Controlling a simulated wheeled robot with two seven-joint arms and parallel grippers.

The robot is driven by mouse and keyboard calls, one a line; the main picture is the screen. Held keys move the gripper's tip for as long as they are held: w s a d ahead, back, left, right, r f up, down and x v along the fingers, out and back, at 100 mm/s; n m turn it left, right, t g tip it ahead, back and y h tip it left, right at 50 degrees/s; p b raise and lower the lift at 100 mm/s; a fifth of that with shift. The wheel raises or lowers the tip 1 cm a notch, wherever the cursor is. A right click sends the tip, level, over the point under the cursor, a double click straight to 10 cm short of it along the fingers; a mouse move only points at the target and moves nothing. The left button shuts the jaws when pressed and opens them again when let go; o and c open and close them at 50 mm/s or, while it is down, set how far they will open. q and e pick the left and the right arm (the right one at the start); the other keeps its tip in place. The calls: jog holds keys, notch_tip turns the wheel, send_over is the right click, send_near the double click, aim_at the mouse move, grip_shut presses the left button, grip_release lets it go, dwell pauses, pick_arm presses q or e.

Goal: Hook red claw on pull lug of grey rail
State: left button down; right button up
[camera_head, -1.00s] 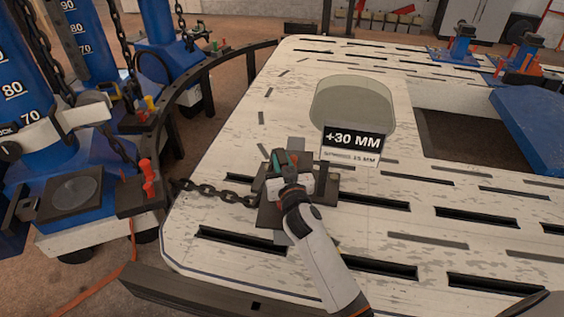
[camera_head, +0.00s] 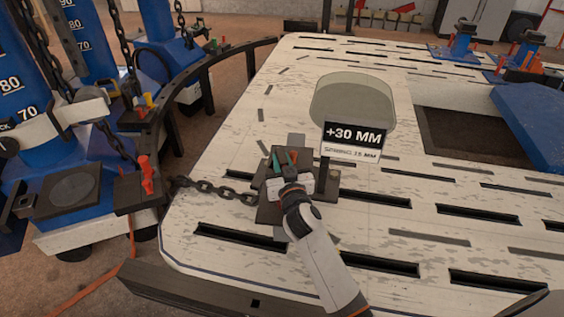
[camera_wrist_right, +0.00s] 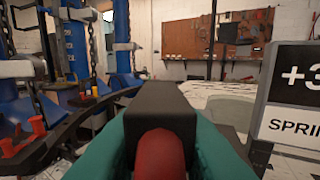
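My right gripper (camera_head: 284,160) is over the dark clamp plates (camera_head: 268,212) on the bench, its arm coming in from the lower right. In the right wrist view its teal fingers flank a rounded red piece (camera_wrist_right: 160,154), which appears to be the red claw, and look shut on it. A black block (camera_wrist_right: 160,98) stands directly beyond the red piece. A small grey piece (camera_head: 297,140), possibly part of the grey rail, shows just behind the gripper. The pull lug is not clearly visible, so I cannot tell whether the claw touches it. My left gripper is not in view.
A dark chain (camera_head: 215,189) runs from the blue pulling tower (camera_head: 45,160) to the clamp plates. A "+30 MM" sign (camera_head: 352,141) stands close to the gripper's right. The slotted white bench (camera_head: 440,215) is mostly clear to the right.

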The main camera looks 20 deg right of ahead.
jog(key=o, duration=0.5)
jog(key=shift+r, duration=0.15)
jog(key=shift+o, duration=0.2)
jog(key=shift+f, duration=0.2)
jog(key=s, duration=0.4)
jog(key=shift+s+a+p, duration=0.3)
jog(key=shift+s+a, duration=0.05)
jog(key=s, duration=0.4)
jog(key=s+a, duration=0.1)
jog(key=s, duration=0.1)
jog(key=shift+r, duration=0.1)
jog(key=shift+s, duration=0.55)
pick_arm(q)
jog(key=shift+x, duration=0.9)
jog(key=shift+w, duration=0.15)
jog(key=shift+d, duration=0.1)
